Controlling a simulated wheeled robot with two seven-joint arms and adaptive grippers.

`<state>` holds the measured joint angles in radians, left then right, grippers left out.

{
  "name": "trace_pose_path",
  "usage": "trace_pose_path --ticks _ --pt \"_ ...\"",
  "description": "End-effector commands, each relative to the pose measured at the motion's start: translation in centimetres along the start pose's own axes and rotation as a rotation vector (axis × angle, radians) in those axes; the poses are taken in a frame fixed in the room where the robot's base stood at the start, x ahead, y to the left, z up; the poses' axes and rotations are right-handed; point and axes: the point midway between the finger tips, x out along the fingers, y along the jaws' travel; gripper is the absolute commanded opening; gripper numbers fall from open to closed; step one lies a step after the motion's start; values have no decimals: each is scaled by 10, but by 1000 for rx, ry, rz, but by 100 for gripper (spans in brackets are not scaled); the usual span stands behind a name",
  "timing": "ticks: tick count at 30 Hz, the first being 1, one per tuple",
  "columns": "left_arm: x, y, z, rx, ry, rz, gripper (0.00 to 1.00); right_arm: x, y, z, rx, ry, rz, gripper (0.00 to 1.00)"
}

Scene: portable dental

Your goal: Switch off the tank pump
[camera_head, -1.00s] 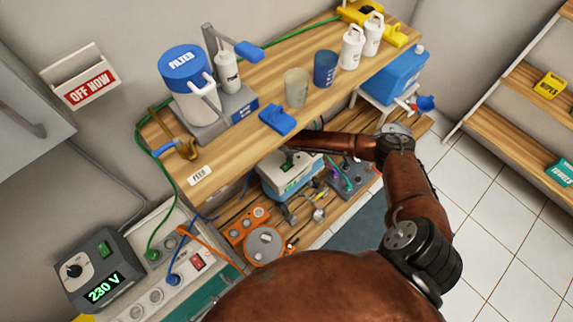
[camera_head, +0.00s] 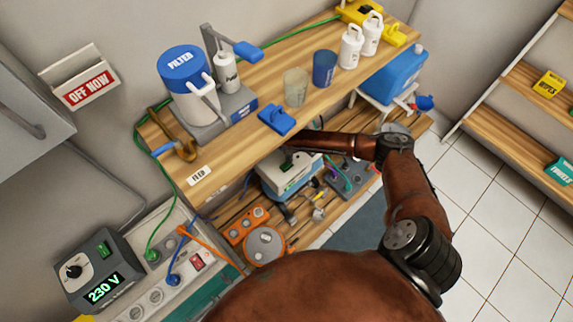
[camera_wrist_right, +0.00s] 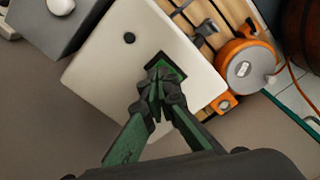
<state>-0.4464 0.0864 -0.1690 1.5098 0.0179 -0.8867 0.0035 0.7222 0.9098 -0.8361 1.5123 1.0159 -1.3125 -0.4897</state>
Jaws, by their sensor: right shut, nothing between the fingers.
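A white box (camera_head: 285,180) with a teal lower part stands on the lower shelf under the wooden worktop; I take it for the tank pump, though no label is readable. In the right wrist view its pale top (camera_wrist_right: 105,55) has a round black knob (camera_wrist_right: 129,38) and a dark recess with a green switch (camera_wrist_right: 176,70). My right gripper (camera_wrist_right: 158,75) is shut and empty, its fingertips at this switch and partly covering it. I cannot tell contact or the switch's position. My left gripper is not in view.
An orange cable reel (camera_head: 265,244) and a grey control box (camera_head: 349,178) flank the white box on the lower shelf. The worktop (camera_head: 235,150) overhangs it, with a blue-lidded filter canister (camera_head: 190,85). A blue tank (camera_head: 395,75) stands at the right. Tiled floor (camera_head: 490,220) is clear.

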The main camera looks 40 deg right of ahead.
Motion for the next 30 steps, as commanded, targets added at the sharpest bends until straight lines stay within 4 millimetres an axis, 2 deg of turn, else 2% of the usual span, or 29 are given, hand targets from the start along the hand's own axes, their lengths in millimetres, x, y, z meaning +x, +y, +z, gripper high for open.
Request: trace_pose_path --ticks 30 --pt "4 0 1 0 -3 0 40 10 0 0 0 0 0 0"
